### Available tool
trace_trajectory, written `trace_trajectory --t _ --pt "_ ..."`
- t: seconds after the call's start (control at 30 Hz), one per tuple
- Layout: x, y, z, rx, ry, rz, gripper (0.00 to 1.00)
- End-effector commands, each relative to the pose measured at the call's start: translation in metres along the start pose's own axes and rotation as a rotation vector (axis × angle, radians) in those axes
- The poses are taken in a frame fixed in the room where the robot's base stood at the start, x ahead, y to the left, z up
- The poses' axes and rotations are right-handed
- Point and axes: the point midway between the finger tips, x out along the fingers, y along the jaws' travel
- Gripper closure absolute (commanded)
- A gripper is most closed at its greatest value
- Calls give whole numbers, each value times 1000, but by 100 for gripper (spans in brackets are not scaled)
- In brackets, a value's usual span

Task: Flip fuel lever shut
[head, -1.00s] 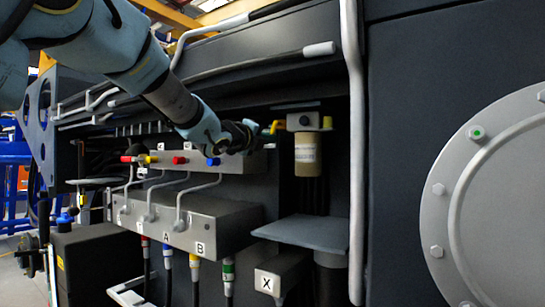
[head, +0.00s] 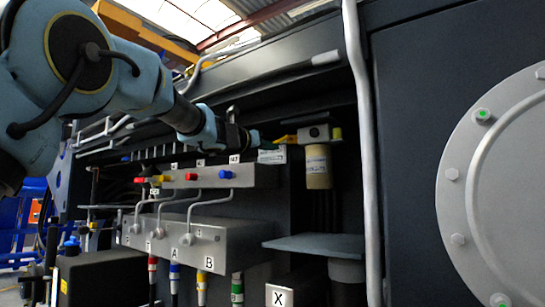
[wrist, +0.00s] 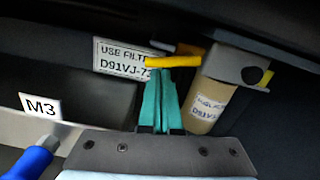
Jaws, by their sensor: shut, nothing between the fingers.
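The yellow fuel lever (head: 286,139) is at the left of the filter head (head: 314,134), above the tan filter canister (head: 317,168). In the wrist view the lever (wrist: 173,62) lies nearly level, pointing left from the grey filter head (wrist: 236,65). My gripper (head: 256,138) reaches in from the left, close beside the lever. In the wrist view its teal fingers (wrist: 163,76) are together and empty, with their tips just below the yellow handle. I cannot tell whether they touch it. The lever's pivot is partly hidden.
A "USE FILTER" label (wrist: 122,58) is behind the fingers. The valve block with red and blue knobs (head: 227,174) is below left, and a grey shelf (head: 318,246) is below the canister. A vertical grey rail (head: 364,160) stands to the right. A dark overhang is above.

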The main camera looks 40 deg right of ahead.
Motion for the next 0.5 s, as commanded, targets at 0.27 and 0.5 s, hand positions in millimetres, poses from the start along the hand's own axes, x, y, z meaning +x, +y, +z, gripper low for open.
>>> trace_trajectory --t 0.27,0.5 --pt "0 3 5 143 -1 -8 100" --pt "0 3 8 194 -1 -11 100"
